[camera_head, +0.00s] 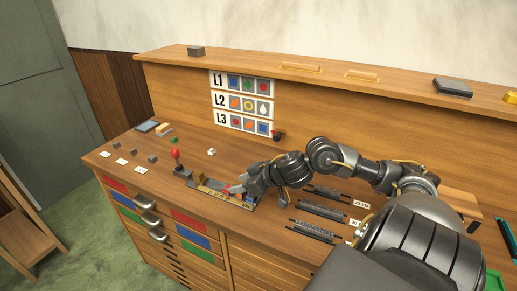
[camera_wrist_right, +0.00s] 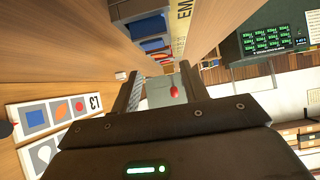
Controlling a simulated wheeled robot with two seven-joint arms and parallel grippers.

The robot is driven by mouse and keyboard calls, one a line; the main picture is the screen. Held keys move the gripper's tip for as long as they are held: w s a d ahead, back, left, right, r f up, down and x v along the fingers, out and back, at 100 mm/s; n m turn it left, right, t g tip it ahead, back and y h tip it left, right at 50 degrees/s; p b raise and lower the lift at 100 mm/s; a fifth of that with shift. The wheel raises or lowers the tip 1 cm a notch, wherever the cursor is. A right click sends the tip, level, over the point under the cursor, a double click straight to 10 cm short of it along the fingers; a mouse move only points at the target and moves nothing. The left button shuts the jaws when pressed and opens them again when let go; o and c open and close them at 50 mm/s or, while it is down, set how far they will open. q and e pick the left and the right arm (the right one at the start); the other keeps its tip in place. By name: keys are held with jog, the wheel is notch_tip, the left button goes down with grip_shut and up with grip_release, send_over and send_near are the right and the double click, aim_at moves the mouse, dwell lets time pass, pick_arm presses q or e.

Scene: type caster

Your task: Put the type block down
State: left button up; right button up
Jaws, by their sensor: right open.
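My right gripper (camera_head: 240,189) is low over the long tray-like fixture (camera_head: 215,194) near the front of the bench. In the right wrist view its two fingers (camera_wrist_right: 160,92) stand apart, with no block visible between them. A red knob (camera_wrist_right: 174,91) shows beyond the fingers; in the head view a red-topped lever (camera_head: 176,155) stands at the fixture's left end. I cannot tell which piece is the type block. Small grey blocks (camera_head: 124,158) sit by white labels at the bench's left. My left gripper is out of view.
A sign (camera_head: 241,101) with rows L1, L2 and L3 hangs on the back panel. Several dark bars (camera_head: 318,209) lie on the bench right of the gripper. A small white piece (camera_head: 211,152) sits behind the fixture. Bare bench top lies around it.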

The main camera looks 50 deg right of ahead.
jog(key=p+v, duration=0.1)
jog(key=v, duration=0.8)
jog(key=shift+a+r, duration=0.25)
jog(key=shift+a, duration=0.05)
jog(key=shift+w, duration=0.15)
